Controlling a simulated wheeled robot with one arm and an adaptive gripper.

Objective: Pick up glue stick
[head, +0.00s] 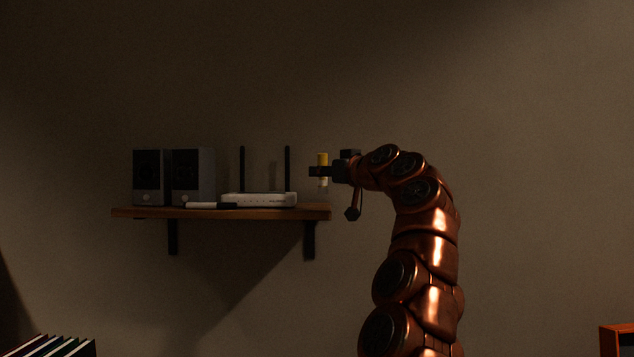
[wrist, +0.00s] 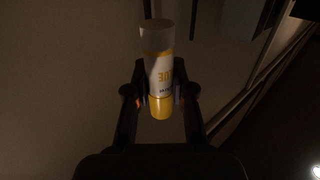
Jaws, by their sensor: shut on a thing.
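The glue stick (wrist: 158,78) is a white and yellow cylinder with lettering on its side. In the wrist view it stands between the two fingers of my gripper (wrist: 159,97), which are shut on it around its middle. In the head view the glue stick (head: 322,159) shows its yellow part above my gripper (head: 325,172), upright near the right end of the shelf. The gripper's fingers hide its middle. It appears to be held above the shelf's level.
The wooden wall shelf (head: 190,213) holds two dark speakers (head: 187,177), a white router (head: 258,200) with two upright antennas, and a marker-like item (head: 211,206). Books (head: 55,346) show at lower left and an orange-edged box (head: 616,340) at lower right.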

